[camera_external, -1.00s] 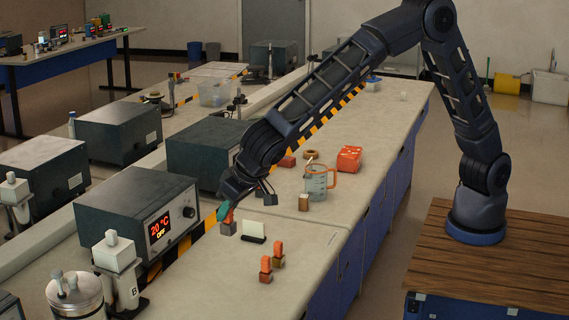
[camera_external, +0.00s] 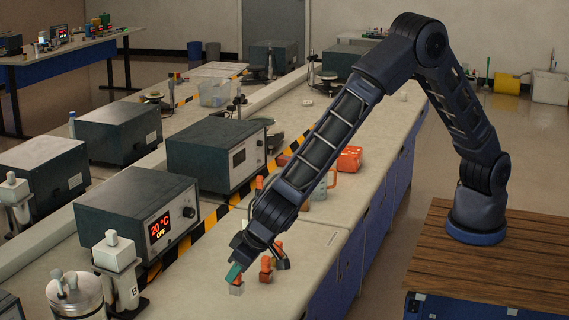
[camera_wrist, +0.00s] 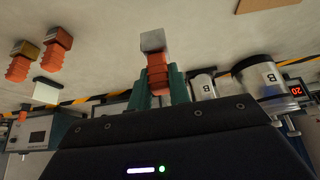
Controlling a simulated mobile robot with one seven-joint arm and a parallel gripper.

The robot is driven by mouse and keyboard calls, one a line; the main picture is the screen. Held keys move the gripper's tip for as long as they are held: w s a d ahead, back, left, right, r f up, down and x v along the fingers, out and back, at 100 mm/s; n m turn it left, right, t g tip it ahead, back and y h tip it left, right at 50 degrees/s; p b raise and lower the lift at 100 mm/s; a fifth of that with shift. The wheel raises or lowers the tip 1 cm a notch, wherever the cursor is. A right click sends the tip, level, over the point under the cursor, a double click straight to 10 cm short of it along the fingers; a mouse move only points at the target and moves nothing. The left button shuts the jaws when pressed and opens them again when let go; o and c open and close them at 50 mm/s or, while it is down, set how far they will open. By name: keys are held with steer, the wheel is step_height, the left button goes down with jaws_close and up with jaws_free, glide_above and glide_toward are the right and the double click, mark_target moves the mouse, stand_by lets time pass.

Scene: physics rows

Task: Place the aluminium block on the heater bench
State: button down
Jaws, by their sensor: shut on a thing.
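My gripper (camera_external: 236,275) is low over the front of the bench, left of two other handled blocks. In the wrist view its teal fingers (camera_wrist: 160,84) are shut on the orange handle (camera_wrist: 158,72) of a grey metal block, which looks like the aluminium block (camera_wrist: 153,41). The block also shows below the fingers in the external view (camera_external: 236,290); I cannot tell whether it touches the bench top. A dark box with a red "20 °C OFF" display (camera_external: 158,222) stands behind and left of it. I cannot tell which surface is the heater bench.
Two orange-handled blocks (camera_external: 266,276) (camera_external: 278,257) stand close right of my gripper. A white unit marked B (camera_external: 118,272) and a metal vessel (camera_external: 75,298) stand at left. Striped tape (camera_external: 210,236) runs along the bench. A white card (camera_wrist: 46,90) stands nearby in the wrist view.

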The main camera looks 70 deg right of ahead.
mark_target(242, 287)
steer(key=shift+f, duration=3.35)
steer(key=shift+f, duration=0.1)
steer(key=c, duration=1.3)
jaws_free()
